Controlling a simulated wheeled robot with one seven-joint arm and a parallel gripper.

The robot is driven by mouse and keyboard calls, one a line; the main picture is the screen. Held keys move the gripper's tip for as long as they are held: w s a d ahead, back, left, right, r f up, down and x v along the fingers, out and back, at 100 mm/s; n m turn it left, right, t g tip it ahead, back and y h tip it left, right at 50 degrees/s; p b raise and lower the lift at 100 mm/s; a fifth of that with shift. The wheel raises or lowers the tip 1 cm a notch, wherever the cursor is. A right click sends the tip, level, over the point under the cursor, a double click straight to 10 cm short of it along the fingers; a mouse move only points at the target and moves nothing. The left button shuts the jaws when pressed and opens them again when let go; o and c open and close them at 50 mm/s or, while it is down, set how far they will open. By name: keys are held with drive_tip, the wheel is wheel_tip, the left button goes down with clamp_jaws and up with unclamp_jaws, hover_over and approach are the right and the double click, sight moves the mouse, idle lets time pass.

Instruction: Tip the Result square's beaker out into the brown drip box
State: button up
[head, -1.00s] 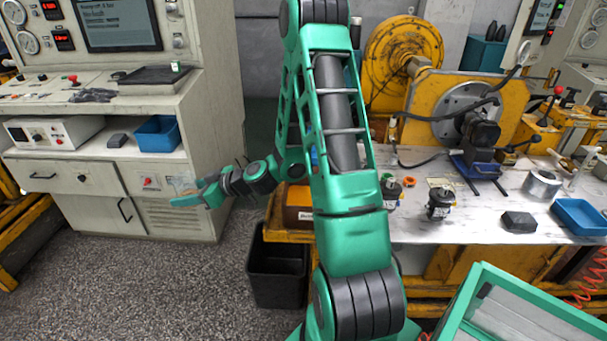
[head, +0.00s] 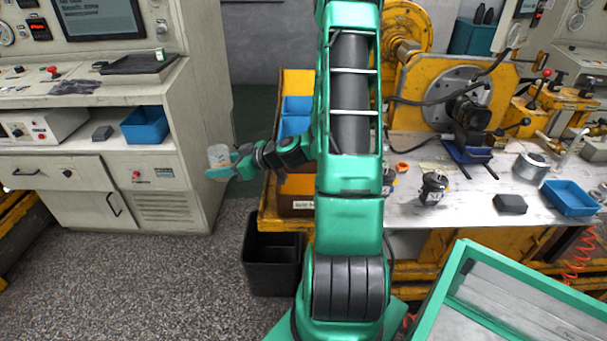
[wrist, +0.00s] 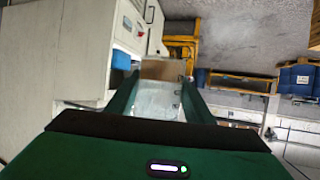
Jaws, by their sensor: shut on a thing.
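The clear beaker (head: 218,156) is held by my gripper (head: 214,171) in the air in front of the grey cabinet in the head view. It looks close to upright there. In the wrist view, the beaker (wrist: 157,100) sits between the two green fingers of my gripper (wrist: 156,98), which are shut on it. A brown patch shows just past the beaker; I cannot tell whether it is a box or the contents. The brown drip box (head: 297,197), with a white label, stands to the right of my gripper at the left end of the bench, partly hidden by my arm.
A black bin (head: 273,262) stands on the floor below the brown box. Blue bins (head: 296,105) sit behind my forearm. The grey cabinet (head: 160,180) is close to my gripper on the left. The bench (head: 405,222) carries several parts. Open floor lies at the lower left.

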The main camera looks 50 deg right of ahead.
drive_tip(key=s+d+m+t+h, duration=0.1)
drive_tip(key=s+d+m+h, duration=0.25)
drive_tip(key=s+d, duration=1.3)
drive_tip(key=f, duration=0.1)
drive_tip(key=s+d+f, duration=0.1)
drive_tip(key=s+f, duration=0.1)
drive_tip(key=f, duration=0.1)
drive_tip(key=shift+d, duration=0.3)
drive_tip(key=shift+a, duration=0.1)
